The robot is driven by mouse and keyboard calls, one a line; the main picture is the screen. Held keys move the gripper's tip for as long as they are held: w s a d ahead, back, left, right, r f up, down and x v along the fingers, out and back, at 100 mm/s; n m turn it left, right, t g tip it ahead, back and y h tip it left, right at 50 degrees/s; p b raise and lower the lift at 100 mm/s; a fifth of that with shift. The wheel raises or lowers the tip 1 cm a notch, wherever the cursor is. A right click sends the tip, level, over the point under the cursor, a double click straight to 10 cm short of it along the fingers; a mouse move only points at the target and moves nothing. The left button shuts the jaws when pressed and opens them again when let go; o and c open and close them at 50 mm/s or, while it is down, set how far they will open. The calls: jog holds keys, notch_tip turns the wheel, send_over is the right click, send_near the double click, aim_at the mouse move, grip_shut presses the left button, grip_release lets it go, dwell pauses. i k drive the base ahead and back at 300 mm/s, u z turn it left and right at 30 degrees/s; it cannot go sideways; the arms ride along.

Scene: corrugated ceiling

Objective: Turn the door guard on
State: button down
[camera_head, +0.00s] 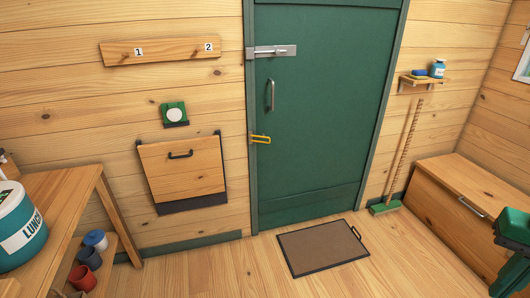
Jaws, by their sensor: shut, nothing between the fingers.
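The green door (320,110) is shut in its green frame at the back wall. A small yellow U-shaped bar, which looks like the door guard (260,139), sits at the door's left edge, below the handle. It reaches from the frame side a short way across the door face; its exact seating is too small to tell. A grey slide bolt (271,51) is higher on the same edge, and a grey vertical handle (271,95) is between them. My gripper is not in view; a green and black part at the lower right edge may be my arm.
A doormat (322,247) lies before the door. A wooden chest (470,200) and broom (404,160) are at right. A hinged wooden panel (182,171) hangs on the wall. The middle floor is clear.

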aim_at(251, 135)
jog(key=k, duration=0.55)
jog(key=u, duration=0.75)
jog(key=i, duration=0.85)
jog(key=u, duration=0.35)
jog(key=i, duration=1.1)
jog(key=z, duration=0.75)
jog(key=i, duration=0.3)
jog(key=z, duration=0.3)
